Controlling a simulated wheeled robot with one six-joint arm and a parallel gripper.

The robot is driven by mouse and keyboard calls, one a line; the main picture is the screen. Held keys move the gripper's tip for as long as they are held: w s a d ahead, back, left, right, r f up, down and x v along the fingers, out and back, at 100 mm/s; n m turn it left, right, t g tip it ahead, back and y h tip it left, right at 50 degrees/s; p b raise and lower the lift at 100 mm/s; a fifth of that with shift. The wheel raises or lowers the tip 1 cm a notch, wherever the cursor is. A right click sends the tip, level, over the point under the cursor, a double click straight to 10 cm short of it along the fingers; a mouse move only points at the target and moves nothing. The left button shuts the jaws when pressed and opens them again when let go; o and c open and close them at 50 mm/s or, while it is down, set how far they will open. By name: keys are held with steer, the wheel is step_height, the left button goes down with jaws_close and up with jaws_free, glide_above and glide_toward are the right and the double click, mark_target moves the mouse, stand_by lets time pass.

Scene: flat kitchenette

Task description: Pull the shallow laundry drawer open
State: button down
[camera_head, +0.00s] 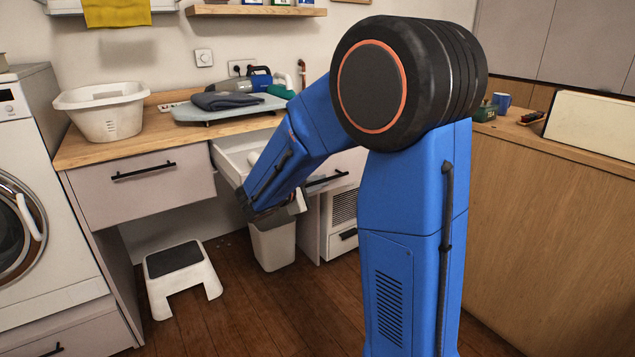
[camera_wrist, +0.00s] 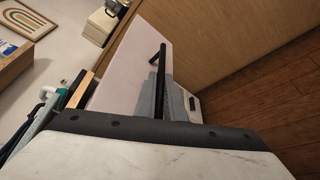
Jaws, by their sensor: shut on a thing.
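The laundry drawer (camera_head: 232,162) stands partly pulled out under the wooden counter in the head view. Its pale inside and left wall show, but my blue arm hides most of its front. In the wrist view its pale front (camera_wrist: 128,68) carries a black bar handle (camera_wrist: 158,62). My gripper (camera_wrist: 165,98) is shut on this handle, its grey fingers on either side of the bar. In the head view my gripper is mostly hidden at the lower end of the arm.
A closed drawer (camera_head: 140,187) is at left, and another drawer front (camera_head: 340,170) at right. A white bin (camera_head: 272,247) stands below the open drawer. A step stool (camera_head: 183,278) stands on the floor. The counter holds a white basin (camera_head: 103,112) and a small ironing board (camera_head: 205,113).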

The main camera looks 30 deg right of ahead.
steer(key=c, duration=1.8)
jaws_free()
steer(key=shift+c, duration=0.2)
steer(key=v, duration=1.7)
steer(key=shift+a, duration=0.25)
steer(key=shift+s, duration=0.1)
